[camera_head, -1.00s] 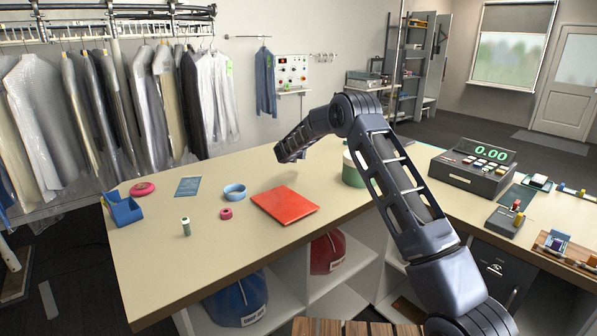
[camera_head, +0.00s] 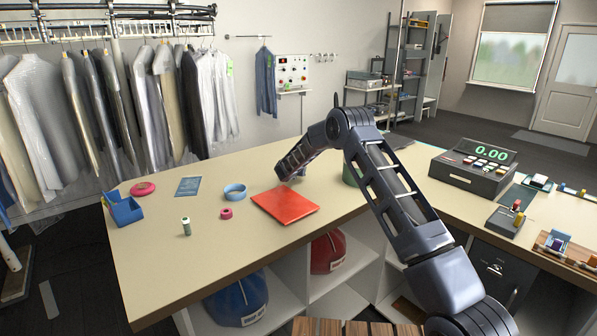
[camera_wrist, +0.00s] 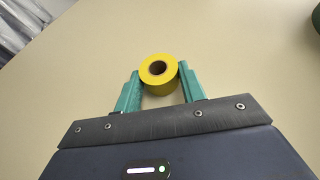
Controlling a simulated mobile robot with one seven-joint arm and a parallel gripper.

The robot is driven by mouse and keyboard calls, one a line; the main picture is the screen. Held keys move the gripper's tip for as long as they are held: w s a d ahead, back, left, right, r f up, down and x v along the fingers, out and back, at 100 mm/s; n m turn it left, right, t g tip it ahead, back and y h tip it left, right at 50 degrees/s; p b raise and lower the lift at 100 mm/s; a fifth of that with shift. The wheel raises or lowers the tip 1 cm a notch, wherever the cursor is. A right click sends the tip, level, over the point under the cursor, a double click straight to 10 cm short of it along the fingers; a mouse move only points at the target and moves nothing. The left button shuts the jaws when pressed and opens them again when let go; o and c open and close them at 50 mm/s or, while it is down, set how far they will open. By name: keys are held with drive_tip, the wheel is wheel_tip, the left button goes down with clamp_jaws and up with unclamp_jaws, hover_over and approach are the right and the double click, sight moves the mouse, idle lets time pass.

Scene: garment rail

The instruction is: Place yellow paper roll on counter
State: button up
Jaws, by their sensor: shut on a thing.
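The yellow paper roll (camera_wrist: 159,72) is between the two teal fingers of my gripper (camera_wrist: 158,86) in the wrist view. My gripper is shut on it, and its round end with a dark core hole faces the camera. The beige counter (camera_wrist: 75,85) fills the background behind the roll. In the head view my arm reaches over the counter (camera_head: 158,250), its end low near the back edge, behind the red folder. The roll and the fingers are hidden there. I cannot tell whether the roll touches the counter.
A red folder (camera_head: 285,205) lies just in front of my arm's end. A green round container (camera_head: 350,175) stands right of it, partly hidden by my arm. A blue tape ring (camera_head: 234,191), pink roll (camera_head: 226,213), thread spool (camera_head: 186,227) and blue bin (camera_head: 122,209) are left. A register (camera_head: 473,172) stands right.

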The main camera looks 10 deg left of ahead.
drive_tip(key=shift+f, duration=0.15)
drive_tip(key=o, duration=1)
drive_tip(key=shift+c, duration=0.2)
